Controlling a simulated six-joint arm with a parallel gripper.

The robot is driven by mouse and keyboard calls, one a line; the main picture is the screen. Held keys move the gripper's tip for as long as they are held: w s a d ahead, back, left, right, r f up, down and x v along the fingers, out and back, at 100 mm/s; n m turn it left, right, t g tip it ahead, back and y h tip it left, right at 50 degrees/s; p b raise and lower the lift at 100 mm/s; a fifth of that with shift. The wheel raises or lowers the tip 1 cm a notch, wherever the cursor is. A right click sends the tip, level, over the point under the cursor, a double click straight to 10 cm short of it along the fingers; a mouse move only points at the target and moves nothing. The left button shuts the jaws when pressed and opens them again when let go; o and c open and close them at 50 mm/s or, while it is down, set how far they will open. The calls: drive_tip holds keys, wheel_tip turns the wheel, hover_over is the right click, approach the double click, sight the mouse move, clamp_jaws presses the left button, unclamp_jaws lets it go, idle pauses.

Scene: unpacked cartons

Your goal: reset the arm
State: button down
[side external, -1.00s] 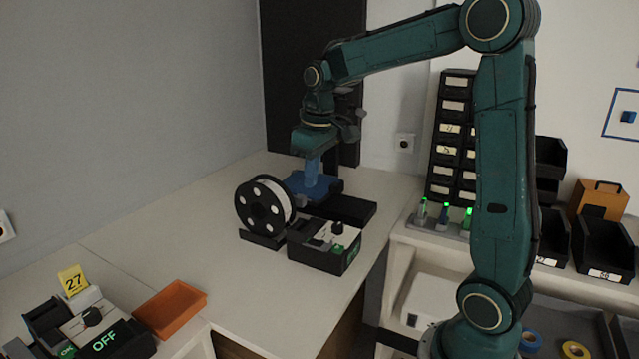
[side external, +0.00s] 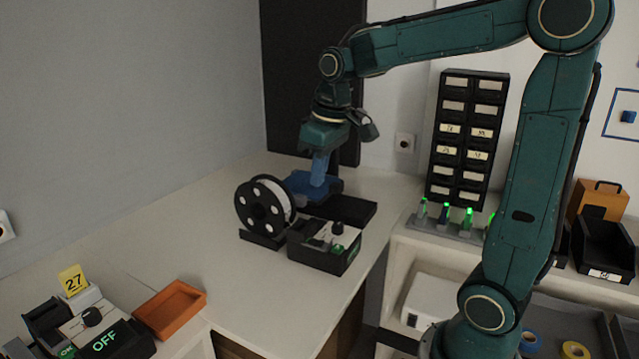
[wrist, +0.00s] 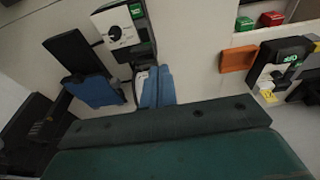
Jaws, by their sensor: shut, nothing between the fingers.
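My gripper (side external: 320,170) points down with its blue fingers shut and empty. In the side view it is in front of a blue plate (side external: 305,187) on a black stand; I cannot tell whether they touch. The wrist view shows the shut fingers (wrist: 157,86) in the middle, with the blue plate (wrist: 95,92) to their left. My arm reaches left over the table from its base at the lower right.
A white spool on a black holder (side external: 264,210) and a black control box (side external: 325,247) stand close to my gripper. An orange tray (side external: 170,309) and an OFF box (side external: 110,340) lie at lower left. Drawers (side external: 466,140) stand behind.

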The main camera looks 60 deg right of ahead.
drive_tip(key=s+a+t, duration=0.1)
drive_tip(key=s+a, duration=0.3)
drive_tip(key=s, duration=0.4)
drive_tip(key=s+a+f+t, duration=0.1)
drive_tip(key=s+a+t, duration=0.1)
drive_tip(key=s+a, duration=0.2)
drive_tip(key=shift+s+a, duration=0.15)
drive_tip(key=shift+s, duration=1.7)
drive_tip(key=shift+f, duration=0.1)
